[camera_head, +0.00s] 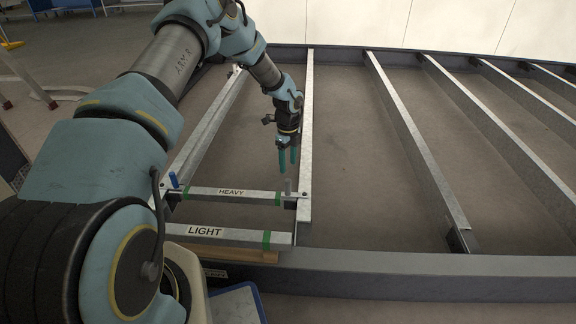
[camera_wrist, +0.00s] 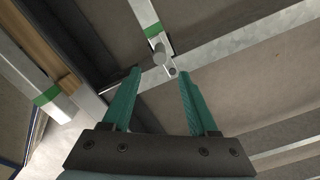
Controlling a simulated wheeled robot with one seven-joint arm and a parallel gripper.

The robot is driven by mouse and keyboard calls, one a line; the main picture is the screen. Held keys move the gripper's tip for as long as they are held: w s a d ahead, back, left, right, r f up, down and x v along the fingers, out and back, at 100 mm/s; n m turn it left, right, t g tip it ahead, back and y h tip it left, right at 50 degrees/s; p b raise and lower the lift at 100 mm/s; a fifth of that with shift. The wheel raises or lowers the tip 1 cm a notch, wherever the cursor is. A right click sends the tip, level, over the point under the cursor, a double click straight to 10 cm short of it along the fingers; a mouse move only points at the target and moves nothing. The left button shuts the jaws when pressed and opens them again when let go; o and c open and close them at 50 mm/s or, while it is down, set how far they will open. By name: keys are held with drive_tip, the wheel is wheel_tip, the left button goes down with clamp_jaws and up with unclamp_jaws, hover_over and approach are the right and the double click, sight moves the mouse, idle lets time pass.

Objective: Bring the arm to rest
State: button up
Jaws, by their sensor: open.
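My gripper (camera_head: 288,160) is at the end of my arm, above the near end of the container frame. Its two green fingers point down and stand apart with nothing between them; they also show in the wrist view (camera_wrist: 160,88). A grey peg (camera_head: 288,186) stands just below the fingertips, near the right end of the bar marked HEAVY (camera_head: 231,192). In the wrist view the grey peg (camera_wrist: 160,52) lies beyond the fingertips, apart from them. My arm reaches from the lower left across the picture, bent at the elbow.
A bar marked LIGHT (camera_head: 205,231) lies nearer, with green bands. A blue peg (camera_head: 174,180) stands at the left end of the HEAVY bar. Metal beams (camera_head: 405,135) cross the frame to the right, with open floor between them. A dark edge beam (camera_head: 400,275) runs along the front.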

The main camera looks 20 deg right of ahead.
idle(0.3)
drive_tip(key=s+a+r+n, duration=0.2)
drive_tip(key=a+r+n, duration=0.5)
drive_tip(key=a+r, duration=0.25)
drive_tip(key=s+a+r+n, duration=0.3)
drive_tip(key=a+r+n, duration=0.4)
drive_tip(key=a+r, duration=0.3)
drive_tip(key=s+a+r+n+t, duration=0.1)
drive_tip(key=s+a+r+n, duration=0.2)
drive_tip(key=s+a+n, duration=0.4)
drive_tip(key=s+a+r+n+t, duration=0.1)
drive_tip(key=s+a+r+n, duration=0.2)
drive_tip(key=s+a+n, duration=0.4)
wheel_tip(320, 180, up, 34)
drive_tip(key=p, duration=3.3)
drive_tip(key=shift+p, duration=0.35)
drive_tip(key=shift+f, duration=0.1)
